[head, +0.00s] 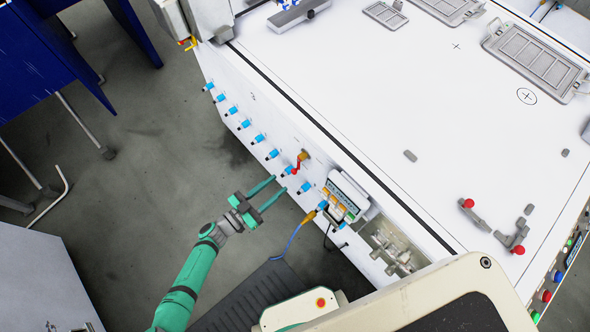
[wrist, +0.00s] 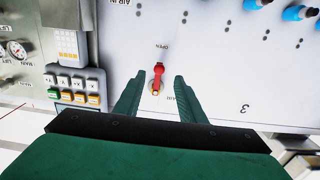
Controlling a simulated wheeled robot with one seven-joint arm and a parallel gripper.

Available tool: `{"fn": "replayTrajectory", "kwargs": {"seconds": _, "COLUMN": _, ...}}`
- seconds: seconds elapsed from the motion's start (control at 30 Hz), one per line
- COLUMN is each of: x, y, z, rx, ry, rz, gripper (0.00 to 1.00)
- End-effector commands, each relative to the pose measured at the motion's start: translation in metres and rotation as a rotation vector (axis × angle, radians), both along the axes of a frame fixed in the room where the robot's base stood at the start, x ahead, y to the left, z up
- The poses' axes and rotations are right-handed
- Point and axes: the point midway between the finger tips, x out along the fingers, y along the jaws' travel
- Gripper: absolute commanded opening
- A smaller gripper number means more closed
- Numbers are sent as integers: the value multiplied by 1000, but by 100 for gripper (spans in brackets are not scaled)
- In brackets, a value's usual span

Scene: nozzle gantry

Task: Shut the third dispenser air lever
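The red lever (head: 296,168) sits on the white side panel of the gantry, by a brass fitting (head: 304,155). My gripper (head: 280,183) is open and empty, just off the panel. In the wrist view the fingers of my gripper (wrist: 157,79) lie one on each side of the lever, with gaps. Lettering below the lever is partly hidden by a finger.
Several blue fittings (head: 258,139) run along the panel edge. A control box with buttons (head: 345,195) and a yellow-ended blue cable (head: 294,238) are near the lever. Gauges (wrist: 17,50) show at left in the wrist view. Grey floor (head: 150,150) left of the panel is open.

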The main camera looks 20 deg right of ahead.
Motion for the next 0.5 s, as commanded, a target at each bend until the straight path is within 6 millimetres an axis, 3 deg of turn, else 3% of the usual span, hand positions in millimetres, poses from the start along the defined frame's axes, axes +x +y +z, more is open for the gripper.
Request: {"fn": "replayTrajectory", "kwargs": {"seconds": 0.5, "x": 28, "y": -78, "z": 0, "rx": -1, "ry": 0, "rz": 0, "gripper": 37}}
